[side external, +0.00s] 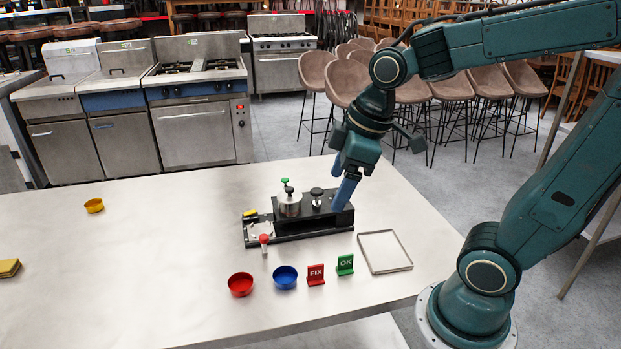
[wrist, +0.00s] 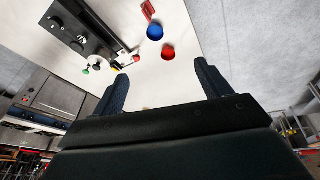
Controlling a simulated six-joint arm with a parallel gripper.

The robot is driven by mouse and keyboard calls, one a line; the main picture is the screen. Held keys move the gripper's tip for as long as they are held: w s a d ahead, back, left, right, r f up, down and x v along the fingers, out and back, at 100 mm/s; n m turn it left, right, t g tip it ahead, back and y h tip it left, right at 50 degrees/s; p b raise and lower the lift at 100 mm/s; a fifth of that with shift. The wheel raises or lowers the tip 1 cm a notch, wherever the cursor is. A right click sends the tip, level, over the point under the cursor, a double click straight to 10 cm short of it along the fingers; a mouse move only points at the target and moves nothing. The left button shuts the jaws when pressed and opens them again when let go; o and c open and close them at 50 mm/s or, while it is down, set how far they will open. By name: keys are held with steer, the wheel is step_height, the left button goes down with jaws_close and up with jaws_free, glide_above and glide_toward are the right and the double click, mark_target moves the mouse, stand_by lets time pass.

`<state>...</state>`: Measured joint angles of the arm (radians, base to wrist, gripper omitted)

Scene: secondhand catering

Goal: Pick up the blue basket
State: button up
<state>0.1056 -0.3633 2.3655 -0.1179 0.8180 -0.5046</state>
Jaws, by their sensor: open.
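The blue basket (side external: 285,277) is a small round cup standing on the pale table (side external: 120,270) near its front edge, between a red basket (side external: 240,284) and a red FIX sign (side external: 316,275). The blue basket also shows in the wrist view (wrist: 155,32), beyond my fingertips and beside the red basket (wrist: 168,52). My gripper (side external: 343,198) is above the right end of the black station, behind and to the right of the blue basket. In the wrist view my gripper (wrist: 161,78) is open, with nothing held between its fingers.
The black station (side external: 320,222) carries a metal cylinder (side external: 290,205) and knobs. A red-topped tool (side external: 264,242) is at its front left. A green OK sign (side external: 345,265) and a shallow tray (side external: 384,270) stand right of the baskets. A yellow basket (side external: 94,206) sits far left.

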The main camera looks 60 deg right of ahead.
steer(key=w+d+f+n+g+y, duration=0.2)
steer(key=w+f+n, duration=0.8)
steer(key=f, duration=0.5)
steer(key=shift+w+d+g+y, duration=0.3)
steer(key=shift+w+d+g, duration=0.3)
steer(key=shift+w+d, duration=0.25)
steer(key=shift+a, duration=0.1)
glide_toward(284, 282)
steer(key=shift+a+f, duration=0.25)
steer(key=shift+f, duration=0.35)
steer(key=shift+f, duration=0.1)
steer(key=shift+x, duration=2.45)
steer(key=c, duration=1)
